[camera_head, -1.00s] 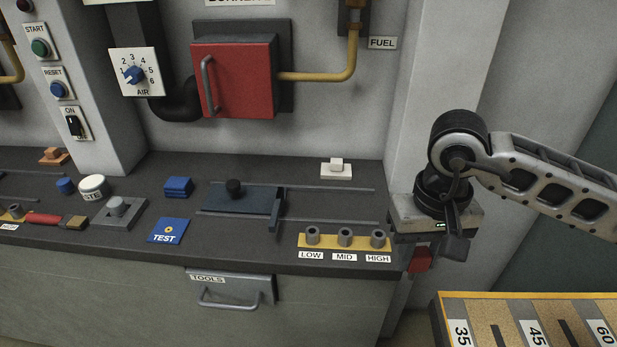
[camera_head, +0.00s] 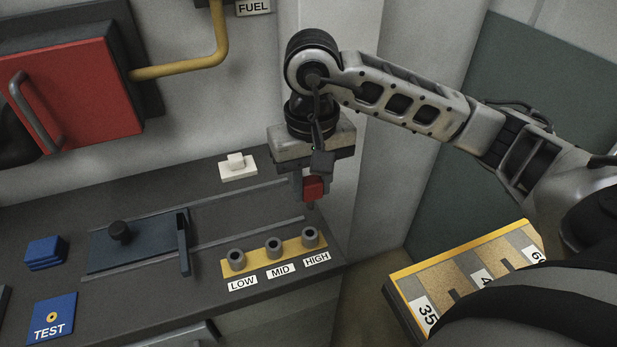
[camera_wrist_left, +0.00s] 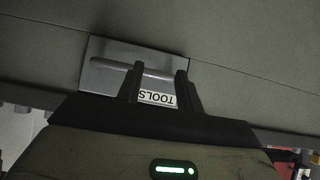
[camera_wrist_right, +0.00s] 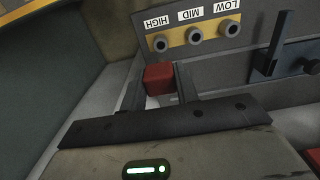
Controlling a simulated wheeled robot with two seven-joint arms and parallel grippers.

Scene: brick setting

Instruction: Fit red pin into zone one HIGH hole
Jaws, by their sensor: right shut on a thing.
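My right gripper (camera_head: 308,186) is shut on the red pin (camera_head: 313,189), which hangs pointing down above the bench's right end. In the head view the pin shows just above the HIGH hole (camera_head: 310,235), with a gap between them. In the right wrist view the pin's red block (camera_wrist_right: 158,78) sits between my fingers, and the HIGH hole (camera_wrist_right: 160,43) lies beyond it. The yellow strip (camera_head: 255,262) also carries the LOW hole (camera_head: 236,258) and MID hole (camera_head: 274,246). My left gripper (camera_wrist_left: 158,82) is open and empty, facing the TOOLS drawer.
A dark slide plate with a knob (camera_head: 120,232) and an upright stop (camera_head: 183,243) stand left of the strip. A white block (camera_head: 237,166) lies behind. The wall pillar (camera_head: 370,150) is close to my right gripper. A yellow-edged numbered board (camera_head: 460,265) is at right.

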